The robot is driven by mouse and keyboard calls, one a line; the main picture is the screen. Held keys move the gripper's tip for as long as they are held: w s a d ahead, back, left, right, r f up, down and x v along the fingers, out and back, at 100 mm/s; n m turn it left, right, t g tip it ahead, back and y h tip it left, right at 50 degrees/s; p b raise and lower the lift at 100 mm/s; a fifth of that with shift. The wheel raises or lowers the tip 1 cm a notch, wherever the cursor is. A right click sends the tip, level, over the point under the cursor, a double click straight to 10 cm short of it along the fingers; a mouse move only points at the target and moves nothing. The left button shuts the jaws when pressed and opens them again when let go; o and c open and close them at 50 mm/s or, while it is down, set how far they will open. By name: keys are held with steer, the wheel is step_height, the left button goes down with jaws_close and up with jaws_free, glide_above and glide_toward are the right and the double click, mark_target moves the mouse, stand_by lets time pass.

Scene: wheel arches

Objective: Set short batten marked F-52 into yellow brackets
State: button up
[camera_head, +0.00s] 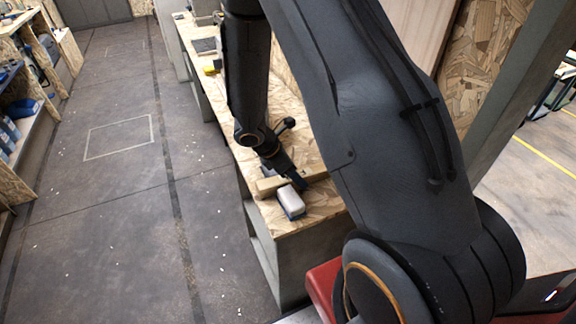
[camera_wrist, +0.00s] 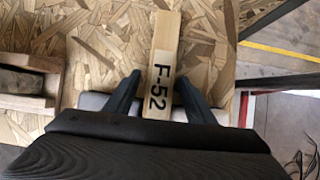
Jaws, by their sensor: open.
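The short batten (camera_wrist: 165,50), pale wood with F-52 in black, lies on the chipboard top in the wrist view. My gripper (camera_wrist: 159,77) is open, with one finger on each side of the batten and gaps visible between; whether it is level with the batten I cannot tell. In the head view my gripper (camera_head: 299,184) is low over the near end of the bench. A pale wooden piece there (camera_head: 268,185) lies beside it, its marking unreadable. A small yellow thing (camera_head: 210,70) sits farther along the bench; I cannot tell whether it is a bracket.
A white and blue block (camera_head: 291,202) stands near the bench's front corner, close to my gripper. Wooden pieces (camera_wrist: 25,102) lie left in the wrist view. A dark flat item (camera_head: 204,45) is farther back. The floor (camera_head: 120,190) left of the bench is clear.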

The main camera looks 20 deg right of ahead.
steer(key=b+v, duration=0.3)
steer(key=v, duration=0.9)
steer(key=s+a+r+m+y, duration=0.1)
steer(key=s+r+m+y, duration=0.2)
steer(key=s+m, duration=0.2)
steer(key=s+a+r+m+t+y, duration=0.1)
steer(key=s+m, duration=0.4)
steer(key=m, duration=0.7)
step_height(320, 180, up, 2)
steer(key=shift+s+a+r+y, duration=0.1)
steer(key=shift+s+a+y, duration=0.25)
steer(key=shift+a+y, duration=0.5)
steer(key=shift+o, duration=0.4)
steer(key=shift+s+r+m+t, duration=0.1)
steer(key=shift+m+t, duration=0.2)
steer(key=shift+m, duration=0.1)
steer(key=m+g+b, duration=0.2)
steer(key=m+b, duration=0.1)
steer(key=m, duration=1.5)
glide_above(300, 172)
step_height(300, 172, down, 9)
steer(key=shift+a+f, duration=0.15)
steer(key=shift+f, duration=0.5)
steer(key=shift+s+f+p, duration=0.15)
steer(key=shift+f+p, duration=0.45)
steer(key=shift+f, duration=1.15)
steer(key=shift+s+f+p, duration=0.1)
steer(key=shift+f+p, duration=0.5)
steer(key=shift+f, duration=1.2)
